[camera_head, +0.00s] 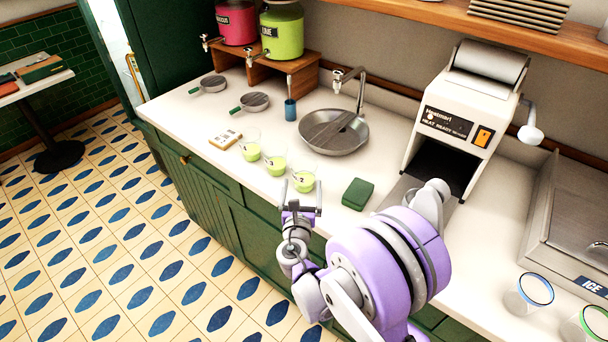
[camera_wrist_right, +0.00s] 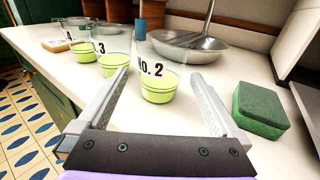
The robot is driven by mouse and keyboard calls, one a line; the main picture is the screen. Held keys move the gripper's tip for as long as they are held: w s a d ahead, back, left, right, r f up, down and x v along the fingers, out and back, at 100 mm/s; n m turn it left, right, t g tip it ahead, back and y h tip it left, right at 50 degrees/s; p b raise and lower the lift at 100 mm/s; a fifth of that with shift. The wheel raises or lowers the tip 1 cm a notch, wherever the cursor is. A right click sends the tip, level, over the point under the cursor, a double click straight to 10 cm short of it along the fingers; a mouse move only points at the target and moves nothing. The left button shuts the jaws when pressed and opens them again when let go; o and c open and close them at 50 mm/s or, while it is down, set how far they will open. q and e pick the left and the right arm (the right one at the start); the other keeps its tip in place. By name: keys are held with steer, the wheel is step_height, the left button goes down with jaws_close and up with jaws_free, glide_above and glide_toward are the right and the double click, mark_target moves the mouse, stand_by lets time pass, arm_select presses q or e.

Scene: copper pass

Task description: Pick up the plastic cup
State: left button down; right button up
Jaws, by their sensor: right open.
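Several clear plastic cups with light green liquid stand in a row on the white counter. The cup labelled No. 2 (camera_head: 304,180) is the nearest to my right gripper; it also shows in the right wrist view (camera_wrist_right: 158,88). The cup labelled 3 (camera_head: 274,166) and the farthest cup (camera_head: 250,151) stand to its left. My right gripper (camera_head: 301,195) is open and empty at the counter's front edge. In the wrist view, its fingers point toward cup No. 2, which appears between their tips; whether they reach around it is unclear. My left gripper is out of view.
A green sponge (camera_head: 357,194) lies right of cup No. 2. A sealing machine (camera_head: 464,130) stands right. A small tan block (camera_head: 225,139) lies left of the cups.

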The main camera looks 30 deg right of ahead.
mark_target(303, 182)
steer(key=p+x, duration=0.1)
steer(key=x, duration=0.3)
steer(key=shift+r, duration=0.15)
steer(key=shift+w+d, duration=0.2)
steer(key=shift+w, duration=0.1)
steer(key=shift+s, duration=0.2)
steer(key=shift+c, duration=0.4)
steer(key=c, duration=1)
